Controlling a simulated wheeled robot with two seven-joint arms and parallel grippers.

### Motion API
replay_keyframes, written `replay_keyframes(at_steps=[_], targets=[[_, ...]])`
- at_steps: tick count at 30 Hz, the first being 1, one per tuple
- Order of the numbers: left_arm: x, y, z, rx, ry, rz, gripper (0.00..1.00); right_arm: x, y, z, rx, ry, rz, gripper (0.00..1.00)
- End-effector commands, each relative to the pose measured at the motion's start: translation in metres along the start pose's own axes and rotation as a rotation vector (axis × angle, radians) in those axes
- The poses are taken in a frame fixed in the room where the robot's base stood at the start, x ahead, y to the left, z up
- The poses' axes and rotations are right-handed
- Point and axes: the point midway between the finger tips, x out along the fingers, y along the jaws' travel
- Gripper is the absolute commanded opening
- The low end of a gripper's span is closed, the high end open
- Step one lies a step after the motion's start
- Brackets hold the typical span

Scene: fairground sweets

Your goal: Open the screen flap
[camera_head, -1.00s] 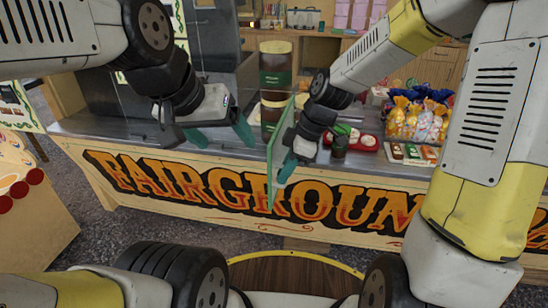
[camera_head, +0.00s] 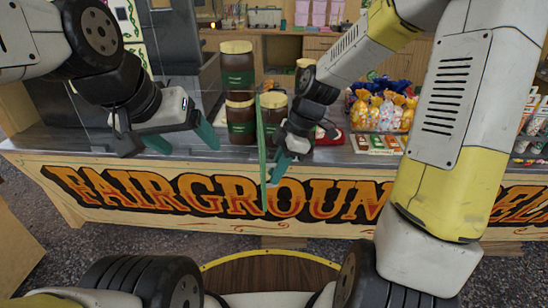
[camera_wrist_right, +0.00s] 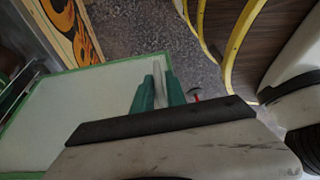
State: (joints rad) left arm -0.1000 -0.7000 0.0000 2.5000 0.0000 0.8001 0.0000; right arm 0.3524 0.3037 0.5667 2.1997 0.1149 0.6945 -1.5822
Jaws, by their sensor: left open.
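The screen flap (camera_head: 262,165) is a clear pane with green edges, seen nearly edge-on in the head view, standing out from the counter front. In the right wrist view its pale face (camera_wrist_right: 75,115) fills the left half. My right gripper (camera_head: 280,168) is at the flap's right side. In the wrist view its teal fingers (camera_wrist_right: 158,92) sit close on both sides of a light grey bar, which looks like the flap's handle. My left gripper (camera_head: 182,142) is open and empty, over the counter's front edge left of the flap.
Brown jars (camera_head: 238,70) with yellow lids stand behind the flap on the counter (camera_head: 75,140). Wrapped sweets (camera_head: 382,112) and small packets (camera_head: 377,143) lie to the right, behind my right arm. The counter's left part is mostly bare.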

Motion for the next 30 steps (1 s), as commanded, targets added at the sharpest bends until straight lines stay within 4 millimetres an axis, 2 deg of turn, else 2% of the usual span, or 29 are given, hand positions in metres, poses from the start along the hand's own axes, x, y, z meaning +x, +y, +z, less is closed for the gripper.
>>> replay_keyframes(at_steps=[2,13,24,30], targets=[[0.0,0.0,0.0,0.0,0.0,0.0,0.8,0.0,0.0,0.0,0.0,0.0,0.001,0.33],[0.0,0.0,0.0,0.0,0.0,0.0,0.8,-0.006,0.002,0.0,0.001,-0.001,0.005,0.33],[0.0,0.0,0.0,0.0,0.0,0.0,0.8,-0.064,0.002,0.0,0.002,-0.001,0.007,0.33],[0.0,0.0,0.0,0.0,0.0,0.0,0.8,-0.078,0.001,0.0,0.001,0.0,0.003,0.33]])
